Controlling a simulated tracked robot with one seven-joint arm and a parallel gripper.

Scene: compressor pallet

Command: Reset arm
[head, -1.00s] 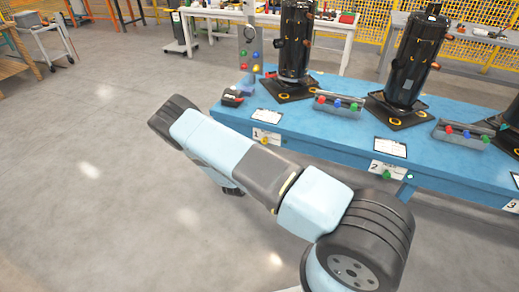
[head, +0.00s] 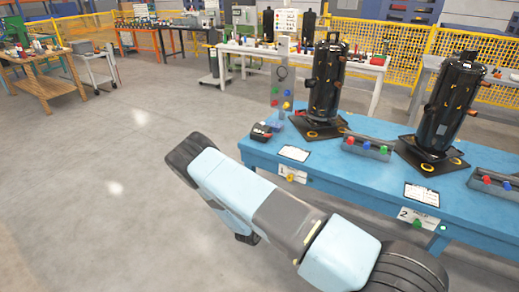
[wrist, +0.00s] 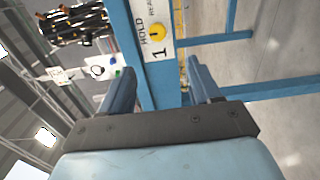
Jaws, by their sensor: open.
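My arm (head: 235,195) stretches from the lower right of the head view toward the left, in front of the blue pallet table (head: 350,185). My gripper (wrist: 160,88) shows in the wrist view with its two blue fingers apart and nothing between them. Beyond the fingers is the table's blue frame with a tag (wrist: 150,28) reading 1 and HOLD, beside a yellow knob (wrist: 156,31). In the head view the gripper is mostly hidden behind the arm.
Black compressors (head: 327,80) (head: 447,105) stand on the table with trays of coloured knobs (head: 367,146). A wooden workbench (head: 45,80) and a grey cart (head: 93,70) stand at the far left. The grey floor (head: 90,180) left of the arm is clear.

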